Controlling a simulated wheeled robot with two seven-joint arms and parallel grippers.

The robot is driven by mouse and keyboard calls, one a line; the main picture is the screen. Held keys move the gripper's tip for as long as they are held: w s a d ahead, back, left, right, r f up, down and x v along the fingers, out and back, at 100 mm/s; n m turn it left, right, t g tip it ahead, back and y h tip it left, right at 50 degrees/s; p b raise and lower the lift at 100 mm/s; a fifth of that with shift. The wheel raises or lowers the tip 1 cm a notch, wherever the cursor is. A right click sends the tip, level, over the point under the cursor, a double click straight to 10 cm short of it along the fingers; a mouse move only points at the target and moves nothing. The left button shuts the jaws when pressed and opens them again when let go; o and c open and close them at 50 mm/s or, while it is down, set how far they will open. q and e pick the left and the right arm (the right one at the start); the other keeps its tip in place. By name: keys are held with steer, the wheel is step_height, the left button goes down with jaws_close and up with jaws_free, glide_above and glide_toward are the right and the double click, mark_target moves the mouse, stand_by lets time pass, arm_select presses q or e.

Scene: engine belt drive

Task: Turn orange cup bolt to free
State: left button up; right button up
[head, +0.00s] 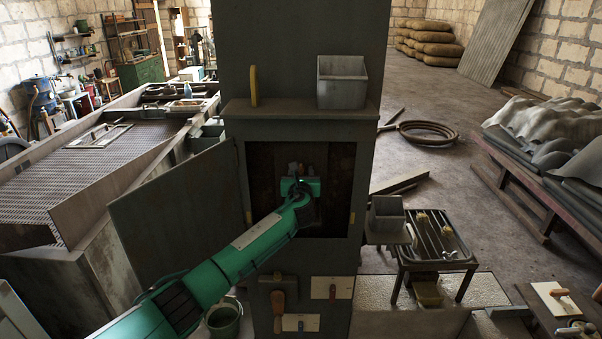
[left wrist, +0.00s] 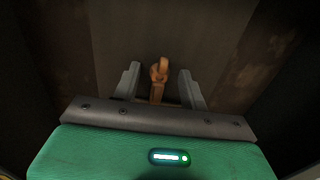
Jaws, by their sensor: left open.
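The orange cup bolt (left wrist: 158,70) shows in the left wrist view as a small brown-orange piece with a rounded top and a stem running down between my fingers. My left gripper (left wrist: 159,82) is open, with one grey finger on each side of the bolt. A gap shows between the bolt and each finger. In the head view, my left gripper (head: 300,182) reaches into the dark opening of the tall grey cabinet (head: 300,45). It hides most of the bolt there. My right gripper is not in view.
The cabinet door (head: 180,215) stands open to the left. A shelf above the opening holds a yellow piece (head: 253,87) and a grey metal bin (head: 342,82). A rack table (head: 437,238) stands at right. Frame sides closely surround my left gripper.

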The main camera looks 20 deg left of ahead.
arm_select(q)
jaws_close()
steer(key=n+b, duration=0.3)
steer(key=shift+f+n, duration=0.25)
steer(key=shift+n, duration=0.05)
steer(key=n+b, duration=0.4)
steer(key=n, duration=0.1)
steer(key=shift+n+b, duration=0.3)
steer(key=shift+b, duration=0.05)
steer(key=n+b, duration=0.4)
steer(key=n, duration=0.2)
steer(key=shift+a+b, duration=0.1)
steer(key=shift+b, duration=0.3)
steer(key=shift+n+b, duration=0.9)
steer(key=shift+n, duration=0.5)
steer(key=shift+r, duration=0.1)
jaws_free()
